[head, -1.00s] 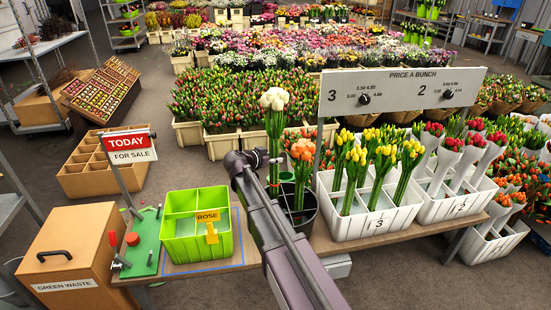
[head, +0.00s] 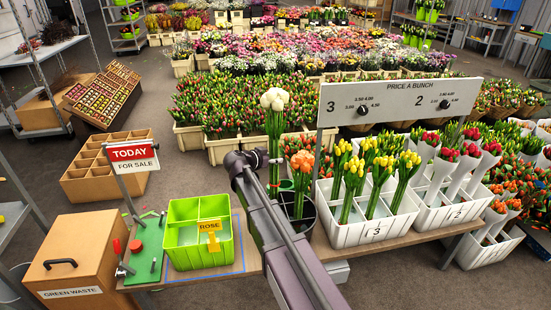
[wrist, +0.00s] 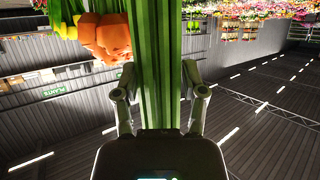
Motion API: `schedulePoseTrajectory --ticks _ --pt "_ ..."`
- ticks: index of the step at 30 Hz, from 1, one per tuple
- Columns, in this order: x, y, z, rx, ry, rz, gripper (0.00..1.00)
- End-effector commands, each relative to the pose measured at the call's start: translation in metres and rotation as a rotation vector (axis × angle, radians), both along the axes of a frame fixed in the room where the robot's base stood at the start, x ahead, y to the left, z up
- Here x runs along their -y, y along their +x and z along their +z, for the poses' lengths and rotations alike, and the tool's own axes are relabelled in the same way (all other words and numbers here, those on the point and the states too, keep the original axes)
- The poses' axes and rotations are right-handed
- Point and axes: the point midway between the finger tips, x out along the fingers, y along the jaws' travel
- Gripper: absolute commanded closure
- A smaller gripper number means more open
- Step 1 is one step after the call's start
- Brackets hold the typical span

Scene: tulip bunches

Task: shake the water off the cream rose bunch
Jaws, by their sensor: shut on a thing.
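The cream rose bunch (head: 275,100) stands upright in the head view, its pale heads at the top and green stems below. My gripper (head: 272,161) is shut on its stems, above and beside the dark bucket (head: 306,213). In the wrist view the green stems (wrist: 160,70) run between the two fingers of my gripper (wrist: 161,90); the heads are out of that view. Whether the stem ends are clear of the bucket is hidden behind my arm. No water drops can be made out.
An orange bunch (head: 302,162) stands in the dark bucket, close right of the held stems. A green crate labelled ROSE (head: 183,262) is left of my arm. White crates of tulips (head: 362,235) and a price board (head: 398,100) stand to the right.

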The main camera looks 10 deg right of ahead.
Motion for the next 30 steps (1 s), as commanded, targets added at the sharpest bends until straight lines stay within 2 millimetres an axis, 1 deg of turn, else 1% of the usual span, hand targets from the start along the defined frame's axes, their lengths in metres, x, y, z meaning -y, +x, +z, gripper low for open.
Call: schedulePoseTrajectory --ticks 5,18,22,30 --pt "0.0 0.0 -0.005 0.001 -0.001 0.0 1.0" --pt "0.0 0.0 -0.046 0.001 -0.001 0.0 1.0" --pt "0.0 0.0 -0.051 0.001 -0.001 0.0 1.0" --pt "0.0 0.0 -0.05 0.001 -0.001 0.0 1.0"
